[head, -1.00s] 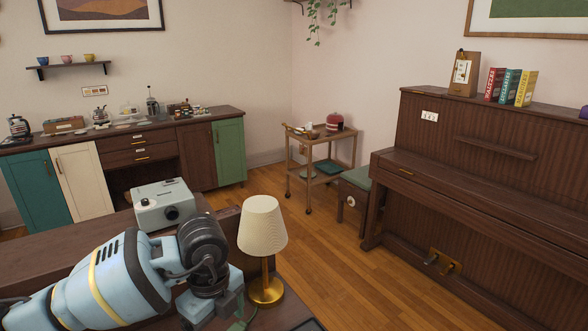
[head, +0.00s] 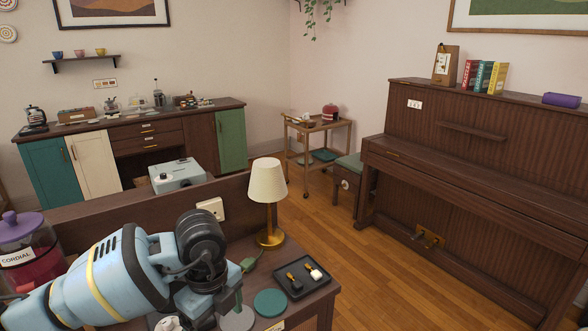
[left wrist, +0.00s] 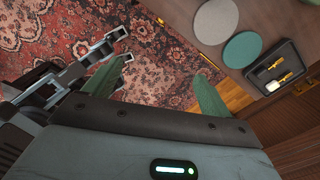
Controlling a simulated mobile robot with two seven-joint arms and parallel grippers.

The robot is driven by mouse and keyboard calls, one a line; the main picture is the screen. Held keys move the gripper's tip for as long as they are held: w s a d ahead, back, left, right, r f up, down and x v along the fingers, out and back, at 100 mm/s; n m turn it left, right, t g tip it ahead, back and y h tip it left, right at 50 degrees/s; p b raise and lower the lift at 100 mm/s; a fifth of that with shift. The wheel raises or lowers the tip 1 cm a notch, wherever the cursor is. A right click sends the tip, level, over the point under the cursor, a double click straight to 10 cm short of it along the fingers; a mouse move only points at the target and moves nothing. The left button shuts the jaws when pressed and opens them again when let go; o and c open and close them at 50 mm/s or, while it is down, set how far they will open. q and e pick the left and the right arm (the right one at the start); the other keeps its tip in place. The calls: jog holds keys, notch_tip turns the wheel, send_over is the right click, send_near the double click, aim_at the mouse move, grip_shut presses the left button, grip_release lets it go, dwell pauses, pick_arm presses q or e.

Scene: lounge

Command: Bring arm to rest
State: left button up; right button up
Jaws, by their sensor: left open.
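My left arm (head: 100,283) comes in from the lower left in the head view, over the near wooden desk. Its gripper (left wrist: 160,92) shows in the left wrist view as two green fingers spread wide apart. Nothing is between them, and patterned rug and floor show below. The desk edge lies beyond the fingers. My right gripper is not identifiable in either view.
On the desk (head: 317,301) stand a lamp (head: 268,184), a black tray (head: 300,279) with small items, a green disc (head: 270,302), a grey disc (head: 238,318) and a cordial jar (head: 30,255). A piano (head: 470,190) stands right; floor between is clear.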

pick_arm(q)
jog(key=s+d+f+m+g+h, duration=0.4)
jog(key=s+d+h, duration=0.4)
jog(key=s+d, duration=0.3)
jog(key=s+d+r+n+t+h, duration=0.1)
jog(key=s+d+r+n+h, duration=0.2)
jog(key=d+r+h, duration=0.6)
jog(key=w+a+f+n+t+y, duration=0.2)
jog(key=a+f+n+t+y, duration=0.1)
jog(key=a+f+n+t, duration=0.55)
jog(key=w+a+f+n+t+y, duration=0.3)
jog(key=a+f+n+t, duration=0.2)
jog(key=n+t, duration=0.55)
jog(key=s+a+f+n+g+y, duration=0.2)
jog(key=s+a+f, duration=0.4)
jog(key=s+f, duration=0.3)
jog(key=s+a+f+n+g+y, duration=0.2)
jog(key=s+a+f+g+y, duration=0.3)
jog(key=s+f, duration=0.5)
jog(key=shift+s+a+f+n+y, duration=0.3)
jog(key=shift+a+f+y, duration=0.5)
jog(key=shift+f+y, duration=0.2)
